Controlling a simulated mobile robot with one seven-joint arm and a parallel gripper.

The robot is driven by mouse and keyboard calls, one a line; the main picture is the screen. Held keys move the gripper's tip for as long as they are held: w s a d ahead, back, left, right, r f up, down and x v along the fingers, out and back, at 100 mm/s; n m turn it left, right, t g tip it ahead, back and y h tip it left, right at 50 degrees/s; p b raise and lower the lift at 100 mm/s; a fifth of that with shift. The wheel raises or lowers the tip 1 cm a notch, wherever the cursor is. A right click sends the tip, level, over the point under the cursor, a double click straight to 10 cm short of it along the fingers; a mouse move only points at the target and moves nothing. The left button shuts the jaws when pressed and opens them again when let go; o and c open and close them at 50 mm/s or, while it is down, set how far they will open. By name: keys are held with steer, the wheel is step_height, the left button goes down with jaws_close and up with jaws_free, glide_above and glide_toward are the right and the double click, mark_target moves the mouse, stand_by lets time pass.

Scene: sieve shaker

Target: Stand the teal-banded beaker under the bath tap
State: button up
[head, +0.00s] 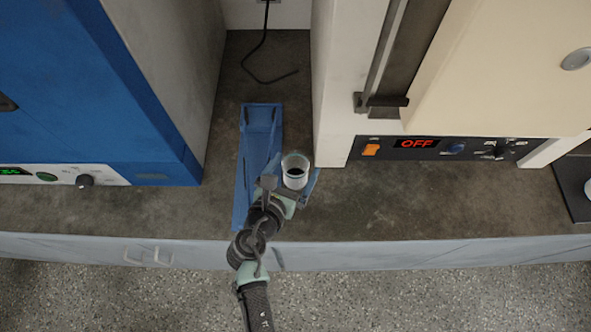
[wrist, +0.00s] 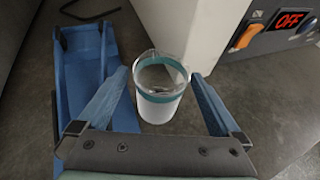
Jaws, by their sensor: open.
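The teal-banded beaker (head: 295,171) stands upright near the counter's front, right of a blue open tray-like holder (head: 260,125). In the wrist view the beaker (wrist: 160,88) has a clear rim, a teal band below it and a whitish lower part. My gripper (wrist: 160,80) is open, with one blue finger on each side of the beaker and gaps between. In the head view my gripper (head: 293,178) reaches the beaker from the front. Whether the beaker's base rests on the counter is hard to see. I see no bath tap in either view.
A blue cabinet (head: 90,90) stands at the left. A pale machine with an OFF display (head: 416,143) stands at the right. A black cable (head: 265,75) lies behind the holder. The counter (head: 430,195) is bare in front of the machine. A dark plate (head: 573,190) is at far right.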

steer(key=shift+w+d+f, duration=0.15)
steer(key=shift+w, duration=0.15)
steer(key=c, duration=1.6)
